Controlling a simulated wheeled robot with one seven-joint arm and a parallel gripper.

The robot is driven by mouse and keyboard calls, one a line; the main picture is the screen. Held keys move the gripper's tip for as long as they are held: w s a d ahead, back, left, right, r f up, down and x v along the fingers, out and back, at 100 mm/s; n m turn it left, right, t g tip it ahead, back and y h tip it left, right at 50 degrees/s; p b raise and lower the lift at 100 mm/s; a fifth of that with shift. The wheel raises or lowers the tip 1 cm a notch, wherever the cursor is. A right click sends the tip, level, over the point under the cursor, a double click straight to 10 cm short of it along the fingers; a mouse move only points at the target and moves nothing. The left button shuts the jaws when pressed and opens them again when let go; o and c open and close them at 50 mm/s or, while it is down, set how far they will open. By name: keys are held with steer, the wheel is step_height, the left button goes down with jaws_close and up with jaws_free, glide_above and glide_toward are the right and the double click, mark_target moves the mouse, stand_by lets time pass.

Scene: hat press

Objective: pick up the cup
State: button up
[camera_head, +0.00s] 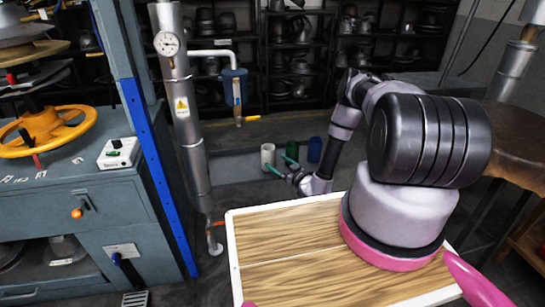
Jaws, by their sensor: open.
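Three cups stand in a row on a low grey ledge (231,163) beyond my arm: a whitish cup (268,154), a dark green cup (292,150) and a blue cup (314,149). My gripper (277,164) has teal fingers and is open. It reaches toward the cups from the front right, with its fingers spread near the white and green cups. One finger overlaps the lower part of the white cup and the other overlaps the green cup. I cannot tell whether either finger touches a cup. Nothing is seen held between the fingers.
A steel pipe with a gauge (166,43) and a blue post (153,158) rise left of the ledge. A blue-grey press cabinet (50,215) with a yellow handwheel (45,131) stands at the left. Dark shelves (290,115) with hat blocks line the back.

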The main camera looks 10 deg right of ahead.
mark_target(264, 152)
steer(key=x, duration=1)
steer(key=c, duration=1.4)
steer(key=shift+r, duration=0.45)
steer(key=shift+c, duration=0.2)
steer(key=r, duration=0.9)
steer(key=shift+d, duration=0.2)
steer(key=s+d+r+m+h, duration=0.1)
steer(key=s+d+r+h, duration=0.1)
steer(key=r, duration=0.4)
steer(key=s+d+r+m+t+h, duration=0.1)
steer(key=s+d+r+m+h, duration=0.1)
steer(key=s+r, duration=0.4)
steer(key=s+d+r+m+h, duration=0.2)
steer(key=s+d+r, duration=0.3)
steer(key=r, duration=0.3)
steer(key=shift+d+r+t+h, duration=0.2)
steer(key=shift+d+t+h, duration=0.3)
steer(key=shift+h, duration=0.4)
